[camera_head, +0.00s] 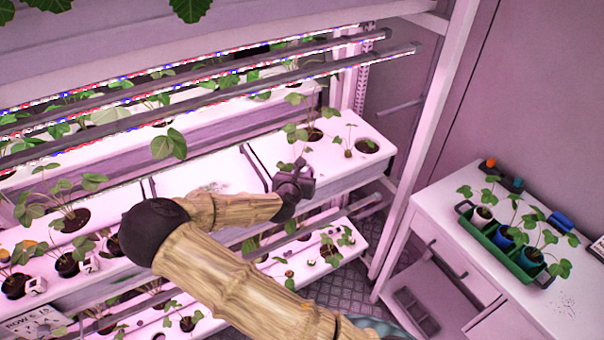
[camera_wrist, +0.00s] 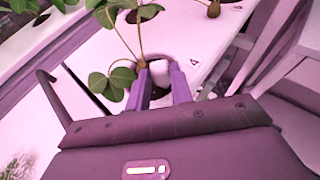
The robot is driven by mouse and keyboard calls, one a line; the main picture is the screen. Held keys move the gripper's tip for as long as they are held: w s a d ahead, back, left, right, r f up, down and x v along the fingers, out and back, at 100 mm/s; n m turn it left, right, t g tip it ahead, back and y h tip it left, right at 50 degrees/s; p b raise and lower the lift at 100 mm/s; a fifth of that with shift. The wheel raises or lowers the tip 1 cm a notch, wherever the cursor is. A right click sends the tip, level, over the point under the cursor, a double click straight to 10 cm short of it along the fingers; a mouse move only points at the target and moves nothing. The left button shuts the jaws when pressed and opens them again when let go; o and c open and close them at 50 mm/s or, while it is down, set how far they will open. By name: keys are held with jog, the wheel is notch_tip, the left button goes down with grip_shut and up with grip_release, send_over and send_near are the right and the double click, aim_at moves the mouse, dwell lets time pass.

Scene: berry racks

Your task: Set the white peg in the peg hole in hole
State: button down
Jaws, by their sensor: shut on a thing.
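My gripper (camera_wrist: 160,88) is shut on a white piece (camera_wrist: 160,72), which looks like the white peg, between its two purple-lit fingers. A seedling (camera_wrist: 138,40) with green leaves rises just beside the fingers; whether it grows from the held piece I cannot tell. In the head view my gripper (camera_head: 293,185) is over the front edge of the white planting channel (camera_head: 345,175). The held piece is too small to make out there. A dark round hole (camera_head: 367,146) shows at the channel's right end. I cannot tell which opening is the peg hole.
Light bars (camera_head: 300,75) run above the channel. A rack post (camera_head: 425,150) stands to the right. A white table (camera_head: 440,215) at the right holds a green tray (camera_head: 500,245) of potted seedlings. A lower channel (camera_head: 345,255) with plants lies beneath.

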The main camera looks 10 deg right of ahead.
jog(key=shift+f+b, duration=0.4)
jog(key=shift+f, duration=0.4)
jog(key=c, duration=0.7)
grip_release()
jog(key=shift+c, duration=0.2)
jog(key=shift+r+p, duration=0.65)
jog(key=shift+r, duration=0.05)
jog(key=shift+r+p, duration=0.5)
jog(key=shift+r, duration=0.05)
jog(key=shift+s+r+p, duration=0.1)
jog(key=shift+r+p, duration=0.3)
jog(key=shift+r, duration=0.1)
jog(key=shift+r+p, duration=1.1)
jog(key=shift+r, duration=0.15)
